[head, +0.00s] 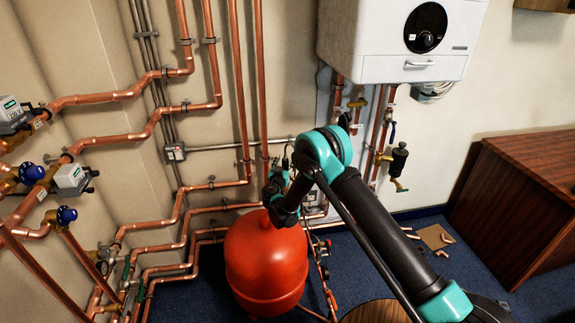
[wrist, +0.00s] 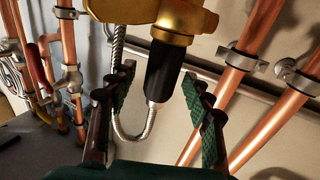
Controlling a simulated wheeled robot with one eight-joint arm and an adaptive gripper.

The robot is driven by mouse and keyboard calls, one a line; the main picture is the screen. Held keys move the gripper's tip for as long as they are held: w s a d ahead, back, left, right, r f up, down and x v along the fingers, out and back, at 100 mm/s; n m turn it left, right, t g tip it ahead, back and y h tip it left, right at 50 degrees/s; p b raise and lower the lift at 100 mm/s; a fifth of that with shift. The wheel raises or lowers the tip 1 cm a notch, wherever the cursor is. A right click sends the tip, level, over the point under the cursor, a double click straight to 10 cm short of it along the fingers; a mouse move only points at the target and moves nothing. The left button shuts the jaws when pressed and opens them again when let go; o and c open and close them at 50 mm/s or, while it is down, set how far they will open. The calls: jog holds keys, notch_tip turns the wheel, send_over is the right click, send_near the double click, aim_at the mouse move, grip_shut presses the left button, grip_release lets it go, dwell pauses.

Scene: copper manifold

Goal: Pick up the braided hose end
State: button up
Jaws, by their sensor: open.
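In the wrist view, the braided hose (wrist: 117,100) is a thin silver line that bends in a U and runs up into a black sleeve (wrist: 162,72). The sleeve meets a large brass fitting (wrist: 180,18) at the top of the picture. My gripper (wrist: 158,76) is open, with one dark green, ridged finger on each side of the sleeve. I see gaps between the sleeve and both fingers. The hose's U passes near the left finger; I cannot tell whether they touch. In the head view, my arm hides the hose end.
Copper pipes with clamps (wrist: 240,58) stand close to the right finger, with more pipes at left. In the head view, a red tank (head: 265,265) stands below my arm, a white boiler (head: 385,40) hangs above, and a wooden cabinet (head: 520,200) is at right.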

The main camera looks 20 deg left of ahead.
grip_shut()
jog(key=shift+r, duration=0.2)
dwell(0.3)
notch_tip(320, 180, up, 20)
jog(key=shift+f, duration=0.15)
dwell(0.3)
dwell(0.4)
jog(key=shift+r, duration=2.2)
